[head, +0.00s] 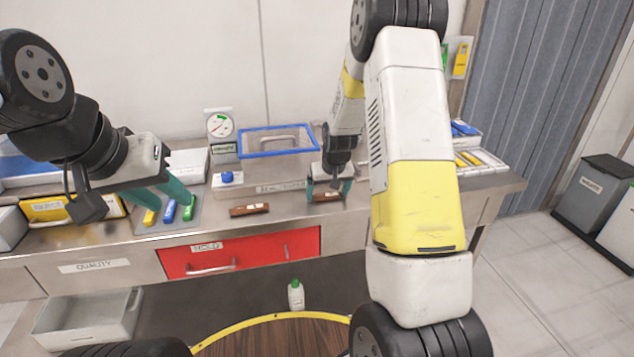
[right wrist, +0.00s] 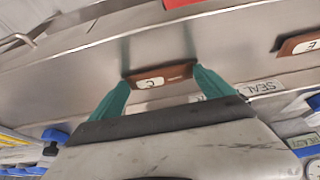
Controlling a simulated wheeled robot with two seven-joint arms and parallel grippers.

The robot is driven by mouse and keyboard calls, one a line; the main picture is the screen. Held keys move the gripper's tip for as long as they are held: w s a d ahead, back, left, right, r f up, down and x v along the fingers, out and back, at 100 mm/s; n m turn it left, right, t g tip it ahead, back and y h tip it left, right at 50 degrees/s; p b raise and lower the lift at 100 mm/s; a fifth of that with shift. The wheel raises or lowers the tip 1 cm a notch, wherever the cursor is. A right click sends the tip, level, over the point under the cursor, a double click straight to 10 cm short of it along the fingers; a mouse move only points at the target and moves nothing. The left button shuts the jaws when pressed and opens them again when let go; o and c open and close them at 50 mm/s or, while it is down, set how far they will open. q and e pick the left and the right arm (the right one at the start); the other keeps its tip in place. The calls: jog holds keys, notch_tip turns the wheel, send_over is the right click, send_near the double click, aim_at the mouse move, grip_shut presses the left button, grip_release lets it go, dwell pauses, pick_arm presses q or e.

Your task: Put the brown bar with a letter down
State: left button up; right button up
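A brown bar with a white letter label (head: 327,197) is between the teal fingers of my right gripper (head: 328,188), over the steel counter. In the right wrist view the fingers meet both ends of this bar (right wrist: 160,77), and its letter looks like a C. I cannot tell whether it touches the counter. A second brown bar with a label (head: 249,210) lies on the counter to its left; part of it shows in the right wrist view (right wrist: 299,43). My left gripper (head: 163,196) is open, above a small grey tray with coloured pieces.
The small tray (head: 158,230) holds yellow, blue and green pieces. Behind the bars are a blue-rimmed clear bin (head: 278,153), a dial gauge (head: 220,124) and a blue button box (head: 228,180). A red drawer front (head: 240,254) is below. Clear counter lies between the bars.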

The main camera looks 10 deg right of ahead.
jog(key=shift+o, duration=0.7)
jog(key=shift+r, duration=0.1)
jog(key=shift+r, duration=0.35)
jog(key=s+a+r+y, duration=0.1)
jog(key=s+r, duration=0.7)
jog(key=r, duration=0.3)
jog(key=s+a+r, duration=0.1)
jog(key=s+r, duration=0.8)
jog(key=r, duration=0.2)
jog(key=s+a+r+t+y, duration=0.1)
jog(key=s+a+r, duration=0.1)
jog(key=s, duration=1.3)
jog(key=shift+s+a+r+t, duration=0.3)
jog(key=shift+s+a+r, duration=0.1)
jog(key=shift+r, duration=0.1)
